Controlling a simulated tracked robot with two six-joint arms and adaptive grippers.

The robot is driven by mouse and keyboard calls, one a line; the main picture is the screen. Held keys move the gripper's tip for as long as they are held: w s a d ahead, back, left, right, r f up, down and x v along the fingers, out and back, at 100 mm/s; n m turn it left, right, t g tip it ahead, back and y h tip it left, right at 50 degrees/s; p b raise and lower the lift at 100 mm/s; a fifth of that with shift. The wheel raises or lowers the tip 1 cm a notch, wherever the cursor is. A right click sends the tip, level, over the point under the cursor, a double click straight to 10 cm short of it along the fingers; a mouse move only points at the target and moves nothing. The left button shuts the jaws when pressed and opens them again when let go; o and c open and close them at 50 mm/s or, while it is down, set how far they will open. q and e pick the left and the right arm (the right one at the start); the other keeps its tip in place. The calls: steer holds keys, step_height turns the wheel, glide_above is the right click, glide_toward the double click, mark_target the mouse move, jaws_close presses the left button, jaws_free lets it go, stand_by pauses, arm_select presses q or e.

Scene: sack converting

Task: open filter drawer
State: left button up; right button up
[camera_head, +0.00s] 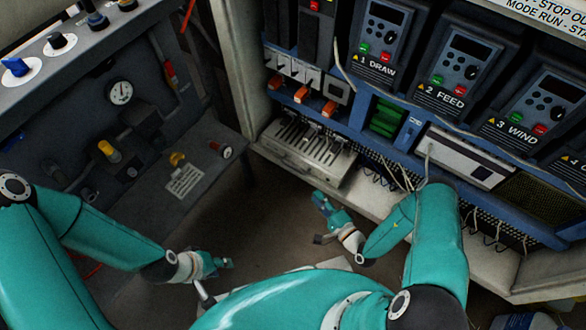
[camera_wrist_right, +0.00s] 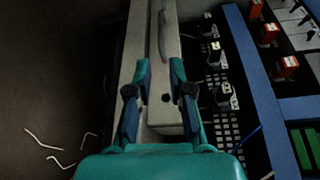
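The filter drawer appears to be the light grey slotted metal unit (camera_head: 318,160) at the lower left of the open cabinet. In the right wrist view its pale front (camera_wrist_right: 180,38) runs up the middle, with a bar handle (camera_wrist_right: 162,38) near the top.
Drive units (camera_head: 380,35) and a blue rail with orange switches (camera_head: 301,95) sit above the drawer. Loose wires hang along the perforated strip (camera_head: 484,218). A grey panel with a gauge (camera_head: 120,92) stands at left. Floor between panel and cabinet is mostly clear.

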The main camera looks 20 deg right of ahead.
mark_target(294, 168)
steer(key=b+x, duration=0.4)
steer(key=x, duration=1)
steer(key=shift+w+a, duration=0.15)
steer(key=shift+w, duration=0.15)
jaws_close()
steer(key=shift+s, duration=0.1)
